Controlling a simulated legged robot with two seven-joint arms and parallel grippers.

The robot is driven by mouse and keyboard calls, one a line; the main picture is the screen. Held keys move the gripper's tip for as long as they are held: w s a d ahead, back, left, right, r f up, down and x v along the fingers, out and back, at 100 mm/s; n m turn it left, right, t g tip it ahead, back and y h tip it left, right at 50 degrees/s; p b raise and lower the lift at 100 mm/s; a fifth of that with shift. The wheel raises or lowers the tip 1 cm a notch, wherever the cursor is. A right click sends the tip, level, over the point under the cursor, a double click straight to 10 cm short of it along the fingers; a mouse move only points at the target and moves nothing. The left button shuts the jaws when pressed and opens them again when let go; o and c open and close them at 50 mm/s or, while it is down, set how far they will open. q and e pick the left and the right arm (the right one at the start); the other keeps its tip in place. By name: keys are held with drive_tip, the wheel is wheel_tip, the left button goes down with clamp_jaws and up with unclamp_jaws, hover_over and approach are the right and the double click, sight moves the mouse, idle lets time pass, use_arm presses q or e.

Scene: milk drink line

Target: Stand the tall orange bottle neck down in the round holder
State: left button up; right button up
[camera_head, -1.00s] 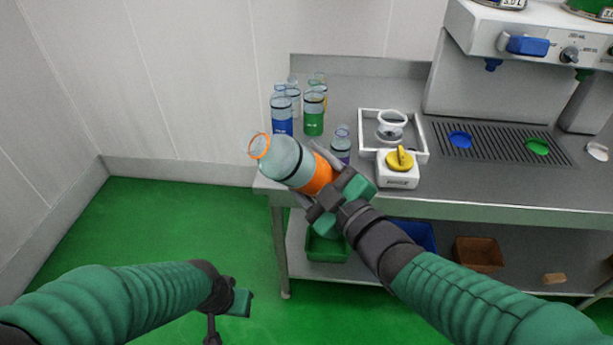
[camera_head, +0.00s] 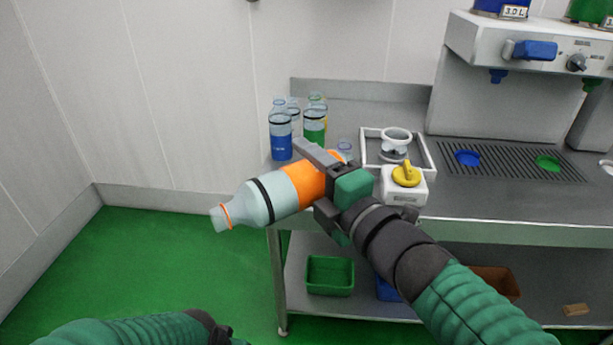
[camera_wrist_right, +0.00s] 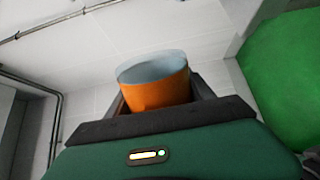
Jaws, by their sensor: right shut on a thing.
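The tall orange bottle (camera_head: 257,203) is pale and clear with an orange band, a black ring and an orange ring at the neck. It lies nearly level in the air, its neck pointing left and slightly down. My right gripper (camera_head: 321,183) is shut on its orange part, in front of the table. The wrist view shows the bottle's orange end (camera_wrist_right: 155,92) between the jaws. The round holder (camera_head: 396,136), a white ring on a stand, is to the right behind the gripper and looks empty. My left gripper (camera_head: 225,337) is mostly cut off at the bottom edge.
Blue (camera_head: 281,140) and green (camera_head: 313,127) bottles stand with others at the table's left end. The dispenser (camera_head: 480,95) stands right. A green bin (camera_head: 330,276) is below.

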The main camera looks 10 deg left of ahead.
drive_tip(key=n+b, duration=0.5)
drive_tip(key=shift+f, duration=0.4)
drive_tip(key=shift+r+n, duration=0.25)
drive_tip(key=shift+n, duration=0.25)
drive_tip(key=shift+r, duration=0.15)
drive_tip(key=n+b, duration=0.4)
drive_tip(key=n, duration=0.1)
drive_tip(key=shift+f, duration=0.4)
drive_tip(key=shift+r+n, duration=0.2)
drive_tip(key=shift+n, duration=0.3)
drive_tip(key=shift+r, duration=0.2)
drive_tip(key=shift+f+n, duration=0.15)
drive_tip(key=shift+n, duration=0.15)
drive_tip(key=n+b, duration=0.1)
drive_tip(key=n, duration=0.1)
drive_tip(key=n+b, duration=0.2)
drive_tip(key=shift+f, duration=0.3)
drive_tip(key=shift+r+n+b, duration=0.2)
drive_tip(key=shift+n+b, duration=0.2)
drive_tip(key=shift+n, duration=0.2)
drive_tip(key=shift+r, duration=0.25)
